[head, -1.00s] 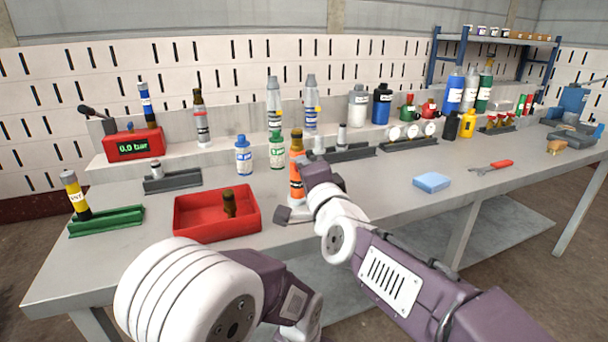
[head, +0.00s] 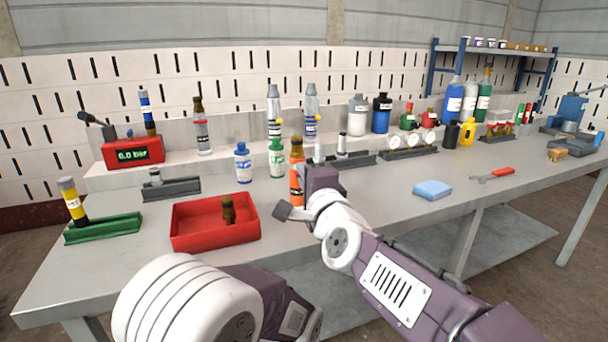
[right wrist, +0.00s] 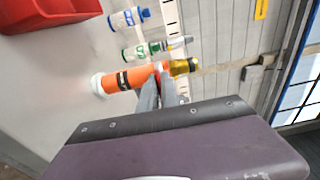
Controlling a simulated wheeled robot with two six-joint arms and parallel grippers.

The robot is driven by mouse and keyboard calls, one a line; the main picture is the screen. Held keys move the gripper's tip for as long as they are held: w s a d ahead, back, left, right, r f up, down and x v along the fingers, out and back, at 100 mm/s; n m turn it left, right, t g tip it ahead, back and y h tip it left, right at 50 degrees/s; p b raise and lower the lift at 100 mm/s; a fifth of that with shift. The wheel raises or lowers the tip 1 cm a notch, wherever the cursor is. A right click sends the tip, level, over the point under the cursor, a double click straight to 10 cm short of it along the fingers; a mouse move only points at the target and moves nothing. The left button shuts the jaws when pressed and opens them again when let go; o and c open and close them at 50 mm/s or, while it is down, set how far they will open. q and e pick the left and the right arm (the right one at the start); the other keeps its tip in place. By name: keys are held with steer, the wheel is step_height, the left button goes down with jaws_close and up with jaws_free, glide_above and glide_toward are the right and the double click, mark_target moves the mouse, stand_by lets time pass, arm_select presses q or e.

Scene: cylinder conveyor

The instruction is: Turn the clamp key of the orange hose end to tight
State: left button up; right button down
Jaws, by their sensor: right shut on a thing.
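The orange hose end (head: 297,190) stands upright on the bench, with a brown-gold coupling at its top. It also shows in the right wrist view (right wrist: 122,80), lying sideways in the picture, with a dark label band and white base. My right gripper (right wrist: 158,76) is shut at the neck, just below the coupling, on what appears to be the small clamp key; the fingers hide most of it, so its turn position cannot be read. In the head view the right gripper (head: 306,168) is beside the upper hose end, its fingertips largely hidden.
A red tray (head: 185,236) holding a brown fitting is left of the hose end. Blue (head: 243,166) and green-labelled (head: 276,160) bottles stand behind. A gauge box (head: 132,152) reads 0.0 bar. A blue sponge (head: 432,190) lies right; bench around it is clear.

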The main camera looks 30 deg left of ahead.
steer(key=c, duration=1.6)
jaws_free()
steer(key=v, duration=0.9)
